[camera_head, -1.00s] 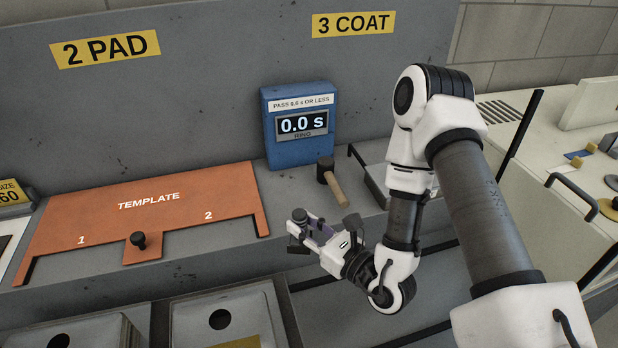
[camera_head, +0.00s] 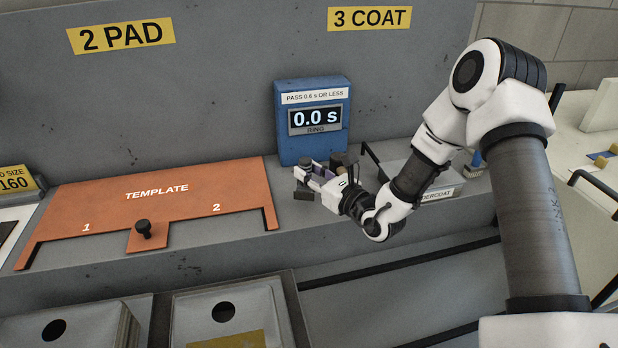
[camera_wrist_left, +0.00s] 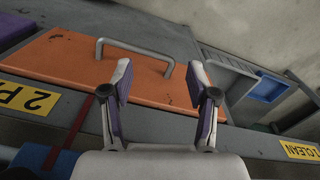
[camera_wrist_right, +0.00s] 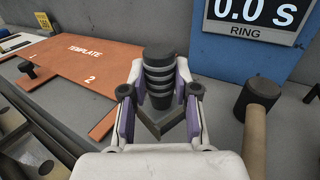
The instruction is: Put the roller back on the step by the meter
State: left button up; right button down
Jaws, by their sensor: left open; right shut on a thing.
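The roller (camera_wrist_right: 160,78) is a dark ribbed cylinder with an angular grey piece at its lower end. My right gripper (camera_wrist_right: 160,105) is shut on it and holds it roughly upright. In the head view the right gripper (camera_head: 312,182) is over the grey step (camera_head: 240,245), just in front of the blue meter (camera_head: 308,153), which reads 0.0 s. I cannot tell whether the roller touches the step. My left gripper (camera_wrist_left: 162,72) is open and empty above an orange panel (camera_wrist_left: 70,65) with a grey handle (camera_wrist_left: 135,50); it is outside the head view.
A mallet (camera_wrist_right: 257,120) lies right of the roller, partly hidden in the head view. The orange template (camera_head: 100,205) with a black knob (camera_head: 143,229) is at left. A grey tray labelled undercoat (camera_head: 425,185) is at right.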

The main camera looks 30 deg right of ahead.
jog(key=f, duration=0.1)
jog(key=w+f+p, duration=0.1)
jog(key=f, duration=0.1)
jog(key=shift+w+d+f, duration=0.1)
jog(key=shift+d+f, duration=0.1)
jog(key=shift+f, duration=0.2)
jog(key=shift+f, duration=0.2)
jog(key=c, duration=0.9)
grip_release()
jog(key=shift+o, duration=0.2)
jog(key=shift+r, duration=0.15)
